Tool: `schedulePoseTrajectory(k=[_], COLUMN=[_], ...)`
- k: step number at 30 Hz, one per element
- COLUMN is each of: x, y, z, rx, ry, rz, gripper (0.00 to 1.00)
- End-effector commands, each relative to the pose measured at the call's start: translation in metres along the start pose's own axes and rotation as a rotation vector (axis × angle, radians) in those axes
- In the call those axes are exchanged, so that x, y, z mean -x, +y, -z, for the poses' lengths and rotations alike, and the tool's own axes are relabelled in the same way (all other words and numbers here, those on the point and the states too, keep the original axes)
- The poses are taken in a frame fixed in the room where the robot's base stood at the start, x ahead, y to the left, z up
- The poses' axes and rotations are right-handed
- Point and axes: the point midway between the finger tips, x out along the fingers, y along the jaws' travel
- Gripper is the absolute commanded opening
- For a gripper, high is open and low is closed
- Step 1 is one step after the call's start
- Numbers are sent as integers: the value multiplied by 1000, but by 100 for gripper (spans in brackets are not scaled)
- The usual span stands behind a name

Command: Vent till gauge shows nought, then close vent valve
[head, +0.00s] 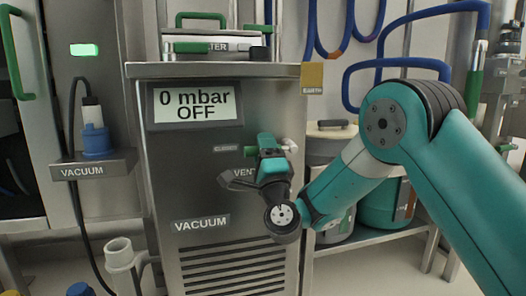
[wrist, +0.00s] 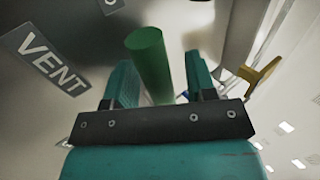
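The gauge display (head: 194,103) on the steel cabinet reads "0 mbar" and "OFF". In the wrist view the green handle (wrist: 149,55) stands between the two fingers of my gripper (wrist: 162,75). The fingers are apart, with a visible gap between the handle and the right finger. The handle is close to the left finger; whether they touch I cannot tell. My gripper hides part of the valve in the head view.
The "VENT" label (head: 241,175) is partly hidden by my gripper and shows whole in the wrist view (wrist: 45,63). A "VACUUM" shelf (head: 92,171) with a blue-based connector (head: 96,141) is at left. Blue hoses (head: 398,66) hang at the right behind my arm.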

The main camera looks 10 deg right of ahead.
Motion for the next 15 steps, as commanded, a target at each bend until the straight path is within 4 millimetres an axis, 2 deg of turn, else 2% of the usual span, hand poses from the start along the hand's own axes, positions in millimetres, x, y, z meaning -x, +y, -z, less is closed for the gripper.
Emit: schedulePoseTrajectory(k=[8,11,15], x=[4,15,44], y=[2,4,6], z=[-1,-2,-2], rx=[2,3,3], ry=[-3,-4,-5], rz=[-1,-1,-2], gripper=[51,51,51])
